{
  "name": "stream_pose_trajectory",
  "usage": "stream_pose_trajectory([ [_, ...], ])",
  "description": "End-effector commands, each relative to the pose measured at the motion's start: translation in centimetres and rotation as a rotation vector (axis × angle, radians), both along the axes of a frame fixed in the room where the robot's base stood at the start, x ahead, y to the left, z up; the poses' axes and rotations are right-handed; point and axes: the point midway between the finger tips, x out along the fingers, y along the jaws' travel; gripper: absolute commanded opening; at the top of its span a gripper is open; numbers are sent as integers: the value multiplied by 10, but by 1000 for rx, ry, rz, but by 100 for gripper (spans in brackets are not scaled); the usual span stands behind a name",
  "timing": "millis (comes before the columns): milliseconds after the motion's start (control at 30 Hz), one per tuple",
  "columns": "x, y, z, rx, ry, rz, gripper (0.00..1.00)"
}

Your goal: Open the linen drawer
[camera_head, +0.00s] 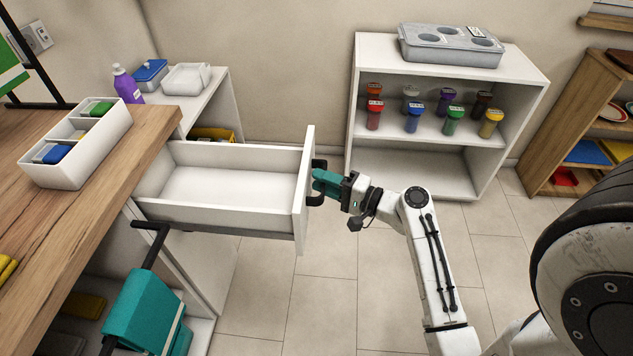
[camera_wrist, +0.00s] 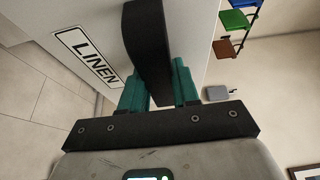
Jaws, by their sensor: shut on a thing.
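The linen drawer (camera_head: 222,218) is a white drawer pulled out from under the wooden worktop in the head view, and its inside looks empty. In the wrist view its white front (camera_wrist: 55,25) carries a label (camera_wrist: 87,56) reading LINEN. A black handle (camera_wrist: 148,45) stands out from that front. My gripper (camera_head: 318,183) is at the drawer front with its teal fingers on either side of the handle. In the wrist view my gripper (camera_wrist: 160,85) is shut on the handle.
The wooden worktop (camera_head: 90,150) at the left bears a white divided box (camera_head: 85,165). A teal cloth (camera_head: 145,310) hangs on a black rail below the drawer. A white shelf (camera_head: 440,165) with several coloured jars stands behind at the right. Tiled floor (camera_head: 290,300) lies clear below the drawer front.

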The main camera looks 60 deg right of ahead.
Motion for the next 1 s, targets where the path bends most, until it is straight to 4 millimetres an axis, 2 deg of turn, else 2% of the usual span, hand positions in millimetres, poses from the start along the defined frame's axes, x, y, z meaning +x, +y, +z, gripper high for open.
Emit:
stream_pose_trajectory([
  [267,0,0,-1,1,3,1,0],
  [300,0,0,-1,1,3,1,34],
  [467,0,0,-1,1,2,1,49],
  [767,-2,0,-1,0,1,0,51],
  [867,-11,0,-1,0,2,-1,51],
  [1000,-34,1,-2,1,4,-2,51],
])
